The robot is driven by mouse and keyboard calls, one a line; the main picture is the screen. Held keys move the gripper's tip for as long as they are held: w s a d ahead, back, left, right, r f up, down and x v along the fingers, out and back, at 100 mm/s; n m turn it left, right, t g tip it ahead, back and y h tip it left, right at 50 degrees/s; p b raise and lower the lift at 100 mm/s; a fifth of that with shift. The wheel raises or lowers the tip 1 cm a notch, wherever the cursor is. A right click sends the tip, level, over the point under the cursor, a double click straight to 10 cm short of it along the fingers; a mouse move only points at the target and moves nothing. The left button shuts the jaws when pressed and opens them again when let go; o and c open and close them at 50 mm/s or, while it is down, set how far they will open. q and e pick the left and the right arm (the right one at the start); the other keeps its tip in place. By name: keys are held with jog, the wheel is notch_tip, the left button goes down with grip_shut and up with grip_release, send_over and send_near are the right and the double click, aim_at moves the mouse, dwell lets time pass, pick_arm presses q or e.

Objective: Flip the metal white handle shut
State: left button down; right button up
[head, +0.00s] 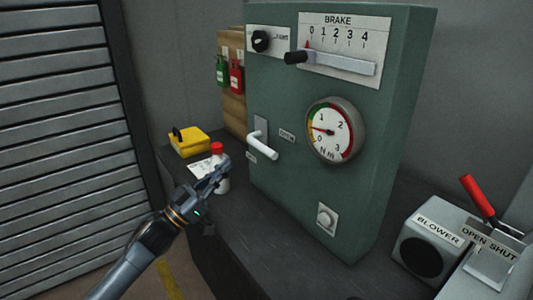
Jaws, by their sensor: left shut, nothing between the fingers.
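The white handle (263,146) is on the left part of the green panel's front face in the head view. It sticks out from a grey plate and slopes down to the right. Small labels sit beside and below it; their words are too small to read surely. My left gripper (222,168) is shut and empty. It shows to the left of and a little below the handle, in front of a white bottle with a red cap (217,148), and looks apart from the handle. My right gripper is not in view.
The green panel (375,205) carries a brake lever (298,57), a black knob (261,40), a gauge (330,130) and a button (326,217). A yellow box (189,141) stands behind the bottle. A blower box (428,245) and red lever (477,196) stand at right.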

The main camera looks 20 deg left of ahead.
pick_arm(q)
jog(key=w+d+r+h+p, duration=0.1)
jog(key=w+d+r+p, duration=0.2)
jog(key=w+d+r, duration=0.35)
jog(key=shift+w+f+m, duration=0.1)
jog(key=shift+f+m, duration=0.3)
jog(key=shift+f, duration=1.35)
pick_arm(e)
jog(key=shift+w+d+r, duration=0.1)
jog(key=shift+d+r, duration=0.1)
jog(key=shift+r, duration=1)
pick_arm(q)
jog(key=shift+b, duration=0.3)
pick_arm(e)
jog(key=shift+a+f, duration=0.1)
